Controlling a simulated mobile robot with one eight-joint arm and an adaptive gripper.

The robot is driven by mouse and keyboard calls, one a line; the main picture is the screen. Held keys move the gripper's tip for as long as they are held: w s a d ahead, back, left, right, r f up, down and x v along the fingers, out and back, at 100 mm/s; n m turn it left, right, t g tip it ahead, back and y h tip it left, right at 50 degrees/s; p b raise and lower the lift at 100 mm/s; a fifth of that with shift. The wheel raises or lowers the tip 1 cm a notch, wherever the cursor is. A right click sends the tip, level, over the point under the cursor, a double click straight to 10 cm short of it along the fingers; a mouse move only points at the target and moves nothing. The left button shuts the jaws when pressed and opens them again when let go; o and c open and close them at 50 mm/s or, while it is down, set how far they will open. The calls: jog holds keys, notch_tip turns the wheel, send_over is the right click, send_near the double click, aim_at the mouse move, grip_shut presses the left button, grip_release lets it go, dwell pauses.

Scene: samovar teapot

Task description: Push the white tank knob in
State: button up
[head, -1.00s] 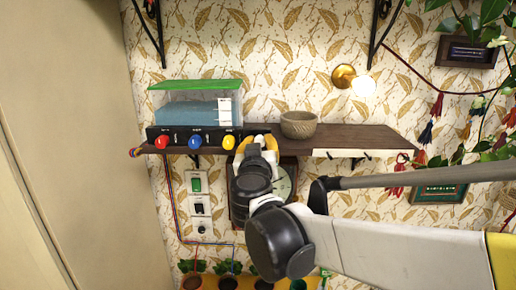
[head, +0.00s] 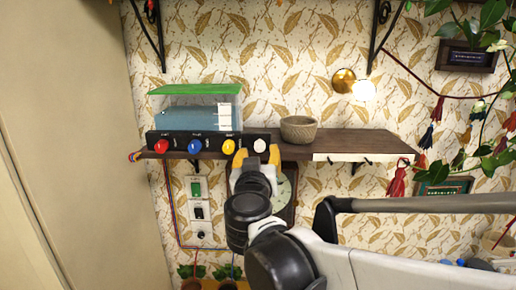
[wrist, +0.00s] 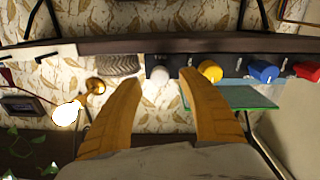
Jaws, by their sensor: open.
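The white knob (head: 260,145) is the rightmost on the black front panel of the tank (head: 197,108) on the shelf. It also shows in the wrist view (wrist: 160,75), which is upside down, lying between the tips of my two yellow fingers. My gripper (head: 257,157) is open, with its fingertips apart just below and in front of the white knob in the head view. In the wrist view my gripper (wrist: 159,84) has nothing between its fingers in its grasp. I cannot tell whether a finger touches the knob.
Yellow (head: 228,146), blue (head: 194,146) and red (head: 161,146) knobs sit left of the white one. A woven bowl (head: 298,129) stands on the shelf (head: 360,143) to the right. A round dial (head: 283,188) and wall switches (head: 196,188) are below. A lit lamp (head: 363,89) is on the wall.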

jog(key=s, duration=0.7)
jog(key=shift+s+a, duration=0.15)
jog(key=shift+a, duration=0.1)
jog(key=s+d+f+m+g+h+b, duration=0.1)
jog(key=s+d+f+g+b, duration=0.1)
jog(key=d+f+b, duration=0.55)
jog(key=s+d+f+g+h+b, duration=0.1)
jog(key=s+d+f+g+b, duration=0.2)
jog(key=f, duration=0.7)
jog(key=s+d+f+m+g+h+b, duration=0.1)
jog(key=d+f+b, duration=0.45)
jog(key=f, duration=0.35)
jog(key=s+d+f+g+y+b, duration=0.1)
jog(key=s+f+b, duration=0.3)
jog(key=f, duration=0.4)
jog(key=s+d+f+g+y+b, duration=0.1)
jog(key=s+f+b, duration=0.3)
jog(key=f, duration=0.5)
jog(key=s+d+f+n+g+y+b, duration=0.1)
jog(key=s+f+g+y+b, duration=0.1)
jog(key=s+f+b, duration=0.2)
notch_tip(320, 180, down, 5)
jog(key=b, duration=0.3)
jog(key=shift+f+g+b, duration=0.15)
jog(key=shift+g+b, duration=0.25)
